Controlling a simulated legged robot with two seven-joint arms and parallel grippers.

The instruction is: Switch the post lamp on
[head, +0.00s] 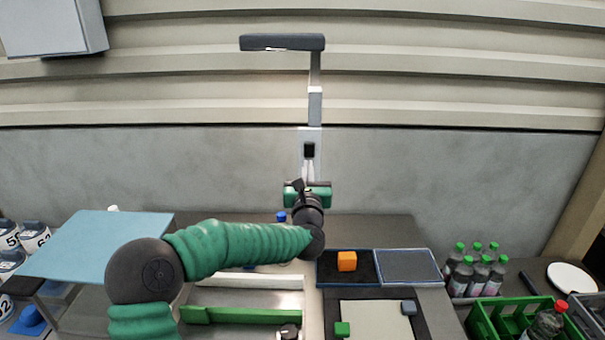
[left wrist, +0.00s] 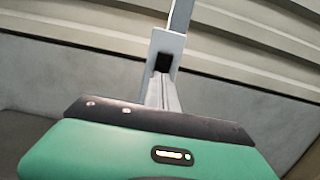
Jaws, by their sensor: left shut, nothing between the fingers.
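The post lamp has a dark flat head (head: 282,43) on a grey post (head: 315,104) that stands against the wall at the back. A black switch (head: 309,150) sits on a pale plate low on the post. It also shows in the left wrist view (left wrist: 163,62). My left gripper (head: 308,166) is shut and empty, its fingers pointing at the switch from just below in the picture. In the left wrist view its fingertips (left wrist: 161,80) overlap the switch's lower edge. I cannot tell whether they touch. I see no clear glow from the lamp head. My right gripper is out of view.
A dark tray (head: 367,276) with an orange block (head: 347,261) lies right of my left arm. Bottles (head: 480,273) and a green crate (head: 487,322) stand further right. A blue panel (head: 95,245) is at left. The wall beside the post is clear.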

